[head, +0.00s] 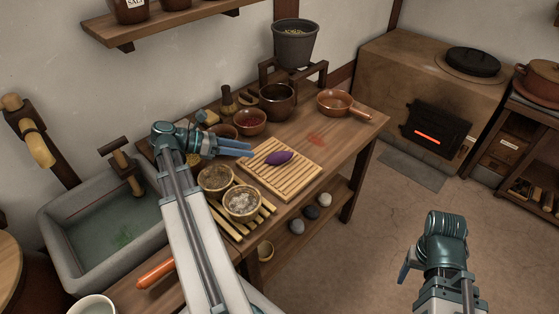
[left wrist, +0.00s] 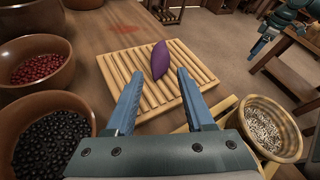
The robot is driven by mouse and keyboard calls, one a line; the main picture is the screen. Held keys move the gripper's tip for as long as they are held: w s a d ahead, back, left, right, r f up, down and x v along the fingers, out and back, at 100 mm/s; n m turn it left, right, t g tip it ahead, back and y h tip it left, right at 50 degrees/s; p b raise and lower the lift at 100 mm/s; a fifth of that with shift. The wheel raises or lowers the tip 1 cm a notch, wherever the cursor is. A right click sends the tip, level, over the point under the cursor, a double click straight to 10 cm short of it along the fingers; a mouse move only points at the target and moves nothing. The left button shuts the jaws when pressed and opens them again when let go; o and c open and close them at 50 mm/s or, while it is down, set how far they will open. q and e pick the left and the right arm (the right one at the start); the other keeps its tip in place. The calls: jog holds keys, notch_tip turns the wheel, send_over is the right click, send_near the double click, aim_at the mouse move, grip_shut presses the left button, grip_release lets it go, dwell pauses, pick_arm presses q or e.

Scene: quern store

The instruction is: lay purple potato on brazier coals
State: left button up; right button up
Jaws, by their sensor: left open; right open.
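The purple potato (head: 280,157) lies on a slatted wooden rack (head: 300,183) on the table. It also shows in the left wrist view (left wrist: 160,59), just beyond my fingertips. My left gripper (head: 246,149) is open and empty, left of the potato in the head view, its fingers pointing toward it. In the left wrist view the fingers (left wrist: 160,84) are spread over the rack, apart from the potato. My right gripper (head: 405,266) is open, low at the right, away from the table. No open bed of coals shows clearly; a stove (head: 385,80) at the back right has a glowing slot (head: 427,135).
Bowls of red berries (left wrist: 40,69) and dark berries (left wrist: 52,140) stand left of my left gripper. A grain bowl (left wrist: 262,126) is at its right. A terracotta pan (head: 335,102) and grey bucket (head: 295,50) are farther back. Floor between table and stove is clear.

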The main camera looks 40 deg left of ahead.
aim_at(273, 156)
pick_arm(q)
jog(key=b+x, duration=0.1)
jog(key=x, duration=0.4)
jog(key=shift+w+d+f+b, duration=0.15)
jog(key=shift+f+b, duration=0.1)
jog(key=shift+b, duration=0.1)
jog(key=b+x, duration=0.2)
jog(key=x, duration=0.2)
jog(key=shift+w+d+f, duration=0.15)
jog(key=shift+d+f, duration=0.05)
jog(key=shift+f, duration=0.05)
grip_shut()
